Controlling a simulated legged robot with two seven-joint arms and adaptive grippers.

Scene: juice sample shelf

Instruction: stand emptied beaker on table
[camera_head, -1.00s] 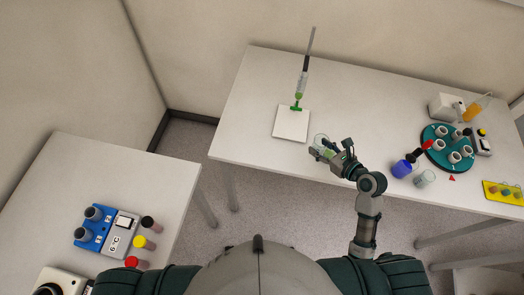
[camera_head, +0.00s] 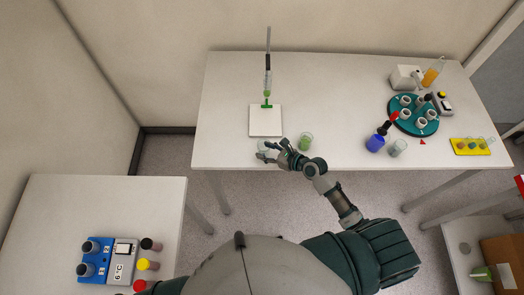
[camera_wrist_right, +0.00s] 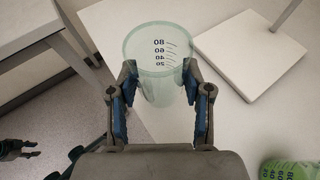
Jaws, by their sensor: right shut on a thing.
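A clear, empty-looking beaker (camera_wrist_right: 160,72) with dark volume marks is between the fingers of my right gripper (camera_wrist_right: 158,95) in the right wrist view. In the head view my right gripper (camera_head: 270,152) is shut on this beaker (camera_head: 263,145), near the front edge of the white table (camera_head: 225,110). The beaker looks about upright; I cannot tell whether its base touches the table. A second beaker (camera_head: 305,141) with green liquid stands just right of the gripper. It also shows in the wrist view (camera_wrist_right: 288,170). My left gripper (camera_wrist_right: 18,149) shows small at the wrist view's left edge; its jaw state is unclear.
A stand with a white base plate (camera_head: 265,121) and green-tipped tube is behind the held beaker. Farther right are a blue container (camera_head: 375,143), a clear beaker (camera_head: 398,148), a teal carousel (camera_head: 414,128) and a yellow rack (camera_head: 470,147). The table's front-left area is clear.

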